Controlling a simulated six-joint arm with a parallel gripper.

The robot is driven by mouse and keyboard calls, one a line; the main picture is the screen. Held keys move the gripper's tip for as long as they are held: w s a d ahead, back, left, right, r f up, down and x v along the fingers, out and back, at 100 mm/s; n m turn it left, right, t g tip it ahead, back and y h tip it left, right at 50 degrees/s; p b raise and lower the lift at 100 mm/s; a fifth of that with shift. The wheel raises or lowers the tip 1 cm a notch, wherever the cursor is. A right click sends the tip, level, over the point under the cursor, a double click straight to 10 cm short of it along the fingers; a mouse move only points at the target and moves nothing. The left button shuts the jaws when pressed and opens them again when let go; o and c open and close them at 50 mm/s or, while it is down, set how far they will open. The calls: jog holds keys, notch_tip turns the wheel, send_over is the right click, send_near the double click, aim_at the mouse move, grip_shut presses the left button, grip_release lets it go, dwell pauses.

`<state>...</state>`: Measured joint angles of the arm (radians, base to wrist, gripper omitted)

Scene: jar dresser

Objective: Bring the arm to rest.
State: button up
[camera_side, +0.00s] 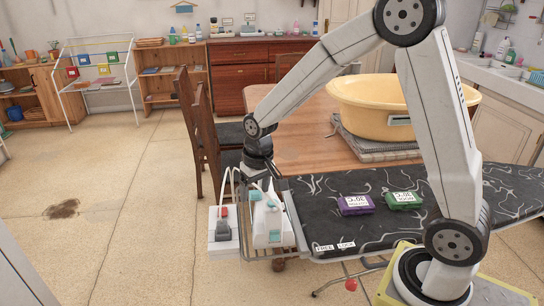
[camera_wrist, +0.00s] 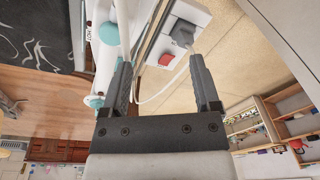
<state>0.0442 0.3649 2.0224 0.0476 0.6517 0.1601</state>
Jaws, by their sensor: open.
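My gripper (camera_wrist: 160,72) is open in the wrist view, with nothing between its two dark fingers. In the side view my arm reaches over the left end of the ironing board (camera_side: 330,215), and its end hangs above a white and teal iron (camera_side: 268,225). The iron stands on the rack at that end; it also shows beyond the left finger in the wrist view (camera_wrist: 104,60). A white socket box (camera_side: 222,245) with a red switch and a grey plug is left of the iron. The fingertips are hard to make out in the side view.
A purple pack (camera_side: 356,205) and a green pack (camera_side: 404,200) lie on the board. Behind it a wooden table (camera_side: 310,125) carries a yellow basin (camera_side: 385,105) on folded cloth. Chairs (camera_side: 205,140) stand left of the table. The floor at left is open, with a brown stain (camera_side: 62,209).

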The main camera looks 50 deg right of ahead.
jog(key=s+a+n+t, duration=0.1)
jog(key=s+n, duration=0.1)
jog(key=s, duration=1.1)
jog(key=shift+s+a+f+n, duration=0.15)
jog(key=shift+f+n, duration=0.15)
jog(key=shift+n, duration=0.1)
